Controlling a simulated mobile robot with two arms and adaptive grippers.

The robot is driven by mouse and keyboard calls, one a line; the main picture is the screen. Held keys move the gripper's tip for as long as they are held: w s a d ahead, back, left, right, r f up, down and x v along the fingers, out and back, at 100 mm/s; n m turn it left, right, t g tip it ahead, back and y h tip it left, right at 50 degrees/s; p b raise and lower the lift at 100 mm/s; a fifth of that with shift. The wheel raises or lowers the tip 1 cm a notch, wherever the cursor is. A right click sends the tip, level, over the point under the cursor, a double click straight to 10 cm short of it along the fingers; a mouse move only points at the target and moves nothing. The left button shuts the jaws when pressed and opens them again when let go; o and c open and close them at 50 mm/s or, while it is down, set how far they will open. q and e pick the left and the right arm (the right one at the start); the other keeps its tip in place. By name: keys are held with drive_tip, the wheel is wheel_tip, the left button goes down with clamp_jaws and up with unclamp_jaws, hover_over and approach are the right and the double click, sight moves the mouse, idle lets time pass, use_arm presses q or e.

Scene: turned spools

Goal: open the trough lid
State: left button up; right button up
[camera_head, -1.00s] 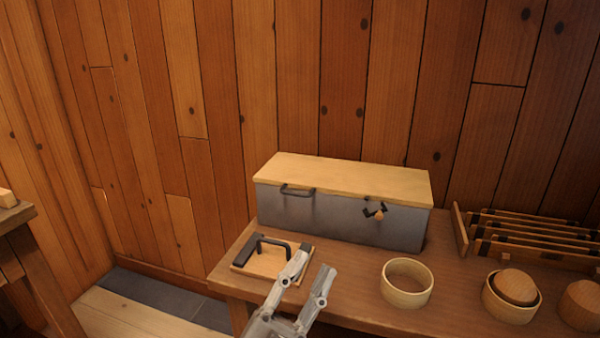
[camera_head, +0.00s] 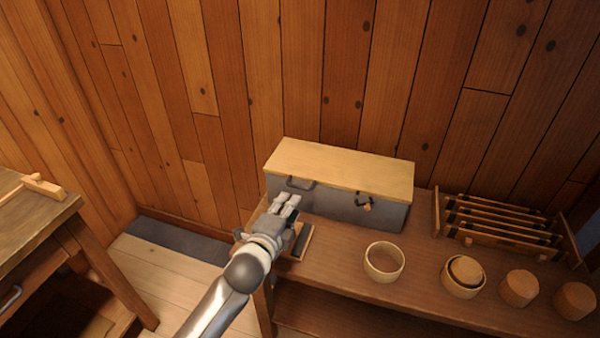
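The trough (camera_head: 340,207) is a long grey box at the back of the wooden bench, against the plank wall. Its pale wooden lid (camera_head: 340,165) lies flat and closed on top. A dark handle (camera_head: 299,185) is on the left of the trough's front, and a dark fitting with a wooden knob (camera_head: 367,206) is on the right. My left gripper (camera_head: 287,201) is in front of the trough's left end, just below the handle. Its fingers look close together, and I cannot tell if they touch anything. My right gripper is not in view.
A board with a dark handle (camera_head: 304,242) is mostly hidden behind my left gripper. Another table (camera_head: 40,220) is at the left.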

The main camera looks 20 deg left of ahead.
sight(300, 187)
use_arm(q)
drive_tip(key=x, duration=1.1)
drive_tip(key=shift+a+f, duration=0.1)
drive_tip(key=shift+a, duration=0.15)
clamp_jaws()
